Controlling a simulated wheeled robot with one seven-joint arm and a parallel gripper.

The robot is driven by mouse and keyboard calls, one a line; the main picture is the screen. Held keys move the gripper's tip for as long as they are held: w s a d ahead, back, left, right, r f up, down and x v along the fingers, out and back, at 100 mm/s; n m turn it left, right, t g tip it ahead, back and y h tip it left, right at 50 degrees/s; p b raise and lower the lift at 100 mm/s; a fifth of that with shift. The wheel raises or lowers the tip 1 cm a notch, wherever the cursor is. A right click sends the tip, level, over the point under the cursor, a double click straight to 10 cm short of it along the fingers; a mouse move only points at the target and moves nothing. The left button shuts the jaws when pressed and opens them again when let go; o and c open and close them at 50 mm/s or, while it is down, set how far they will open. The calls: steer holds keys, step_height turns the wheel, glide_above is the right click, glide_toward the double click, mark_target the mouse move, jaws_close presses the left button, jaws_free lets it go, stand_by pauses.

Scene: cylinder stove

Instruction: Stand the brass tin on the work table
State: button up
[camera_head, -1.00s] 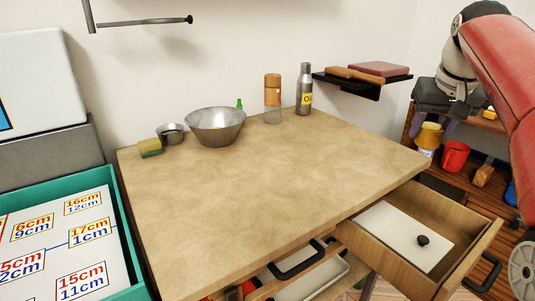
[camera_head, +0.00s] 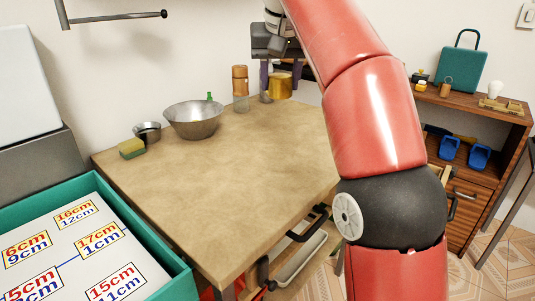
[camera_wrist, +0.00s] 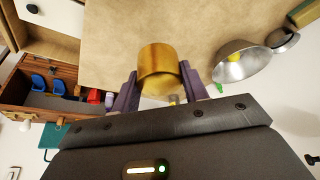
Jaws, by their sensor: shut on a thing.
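The brass tin (camera_head: 280,86) is a short golden cylinder. My gripper (camera_head: 277,78) is shut on it and holds it at the far right part of the work table (camera_head: 220,165), close to the back wall. In the wrist view the tin (camera_wrist: 158,64) sits between the two purple-grey fingers of my gripper (camera_wrist: 158,88), with the bare table top (camera_wrist: 130,25) beyond it. I cannot tell for sure whether its base touches the table. My red arm hides the right side of the table.
A metal bowl (camera_head: 193,121), a small metal cup (camera_head: 147,132) and a sponge (camera_head: 132,148) stand at the back left. A brown-topped jar (camera_head: 240,82) stands just left of the tin. The middle and front of the table are clear. A wooden shelf unit (camera_head: 470,110) stands at right.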

step_height(320, 180, down, 13)
steer(key=b, duration=0.7)
steer(key=shift+f+b, duration=0.95)
steer(key=shift+f, duration=1.45)
steer(key=shift+f, duration=0.15)
steer(key=o, duration=1)
steer(key=shift+r, duration=0.3)
steer(key=p+v, duration=0.4)
steer(key=v, duration=0.7)
steer(key=shift+s+r, duration=0.25)
steer(key=shift+r, duration=0.05)
